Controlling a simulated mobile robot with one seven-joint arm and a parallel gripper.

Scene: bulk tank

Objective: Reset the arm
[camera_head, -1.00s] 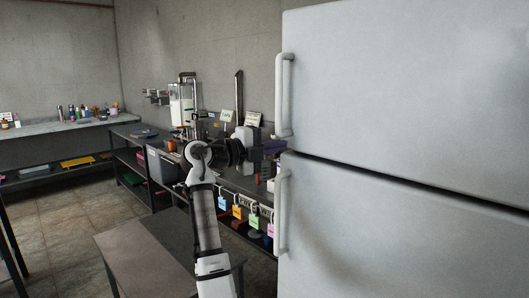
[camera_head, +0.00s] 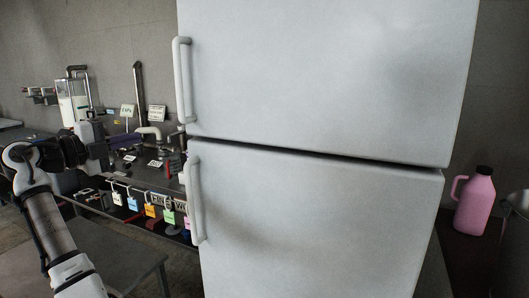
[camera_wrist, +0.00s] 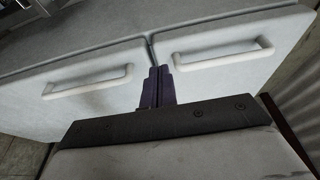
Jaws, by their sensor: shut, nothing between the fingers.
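My gripper (camera_head: 126,141) is at the left of the head view, in front of the long counter and left of the fridge. In the wrist view its dark fingers (camera_wrist: 157,87) are together with nothing between them. The white fridge (camera_head: 310,75) fills the middle of the head view, with both doors shut. It has an upper handle (camera_head: 182,80) and a lower handle (camera_head: 195,200). The wrist view shows both handles, one left (camera_wrist: 88,82) and one right (camera_wrist: 222,54) of my fingers, apart from them.
A counter (camera_head: 130,165) with signs, pipes and a clear dispenser (camera_head: 72,102) runs behind my arm. Colored tagged padlocks (camera_head: 150,210) hang at its front. A low table (camera_head: 120,255) stands in front. A pink jug (camera_head: 475,203) stands right of the fridge.

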